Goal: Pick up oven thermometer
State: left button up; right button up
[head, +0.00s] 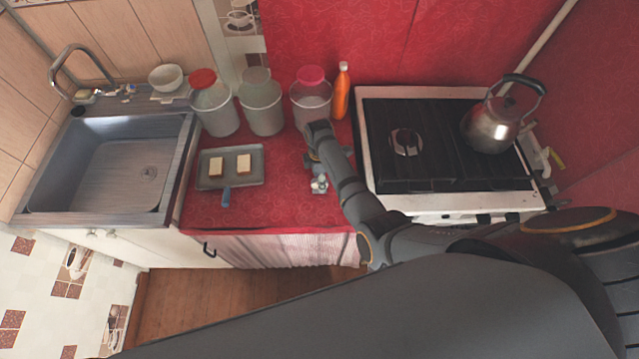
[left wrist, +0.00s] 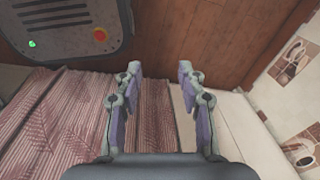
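My right arm comes in from the right in the head view, and its gripper (head: 314,165) is low over the red counter, left of the stove. A small whitish-grey item (head: 319,184) shows at the gripper, close to the counter's front edge. It may be the oven thermometer, but it is too small to tell, and so is whether the fingers hold it. The arm hides part of this area. My left gripper (left wrist: 158,72) is open and empty in the left wrist view, above the floor and a striped curtain; it is not in the head view.
Several jars and an orange bottle (head: 342,92) stand behind. The sink (head: 120,175) is left; the stove (head: 445,204) with a kettle (head: 492,126) is right.

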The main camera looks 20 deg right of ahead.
jog(key=shift+c, duration=1.3)
grip_shut()
pick_arm(q)
jog(key=shift+w+r+t, duration=0.1)
jog(key=shift+w+t, duration=0.2)
jog(key=shift+w, duration=0.65)
jog(key=shift+s, duration=0.25)
pick_arm(e)
jog(key=shift+s, duration=0.1)
pick_arm(q)
jog(key=shift+s+r, duration=0.1)
pick_arm(e)
jog(key=shift+r, duration=0.15)
